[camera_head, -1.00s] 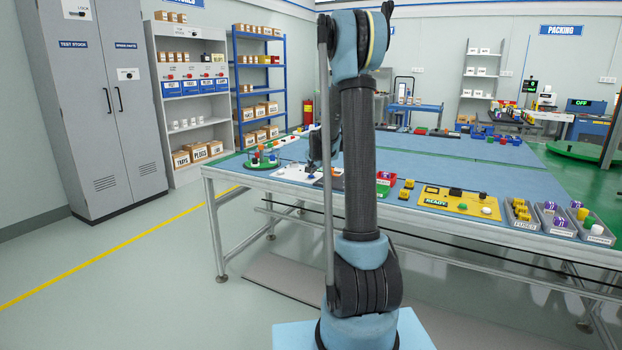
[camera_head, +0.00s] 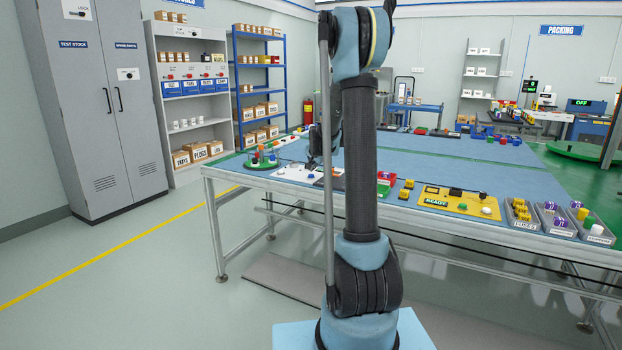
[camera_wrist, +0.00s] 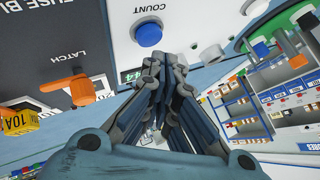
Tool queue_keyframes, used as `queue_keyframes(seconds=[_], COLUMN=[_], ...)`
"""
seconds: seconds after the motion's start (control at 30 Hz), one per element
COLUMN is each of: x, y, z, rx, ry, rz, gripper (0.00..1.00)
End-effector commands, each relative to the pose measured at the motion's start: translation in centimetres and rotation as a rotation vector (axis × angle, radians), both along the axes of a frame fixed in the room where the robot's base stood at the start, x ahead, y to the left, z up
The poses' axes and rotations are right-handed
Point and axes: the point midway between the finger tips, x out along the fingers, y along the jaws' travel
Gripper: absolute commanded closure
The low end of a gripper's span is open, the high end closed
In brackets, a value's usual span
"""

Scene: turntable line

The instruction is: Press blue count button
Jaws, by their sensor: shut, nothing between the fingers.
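The blue count button (camera_wrist: 148,34) shows in the wrist view, a round domed cap in a white ring under the word COUNT on a white panel (camera_wrist: 185,14). A green-lit display (camera_wrist: 132,75) is beside it, partly covered by my fingers. My gripper (camera_wrist: 162,58) is shut and empty. Its fingertips appear just below the button in the picture; the button is fully visible, and I see no contact. In the head view my gripper (camera_head: 311,163) is low over the white panel (camera_head: 290,174) at the table's left part. The button is too small to make out there.
In the wrist view a dark fuse panel (camera_wrist: 50,45) has an orange latch handle (camera_wrist: 68,86) and a yellow 10A fuse (camera_wrist: 18,122). A white knob (camera_wrist: 211,54) is to the right. In the head view a round green stand (camera_head: 262,162) is left of the panel.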

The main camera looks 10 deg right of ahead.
Motion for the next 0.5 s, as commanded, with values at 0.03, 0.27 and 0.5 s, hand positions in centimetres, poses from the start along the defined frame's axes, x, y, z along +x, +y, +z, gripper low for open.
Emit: queue_keyframes(seconds=[0.03,0.27,0.5], x=[0.0,0.0,0.0], y=[0.0,0.0,0.0], z=[0.0,0.2,1.9], rx=[0.0,0.0,0.0], ry=[0.0,0.0,0.0], rz=[0.0,0.0,0.0], gripper=[1.0,1.0,1.0])
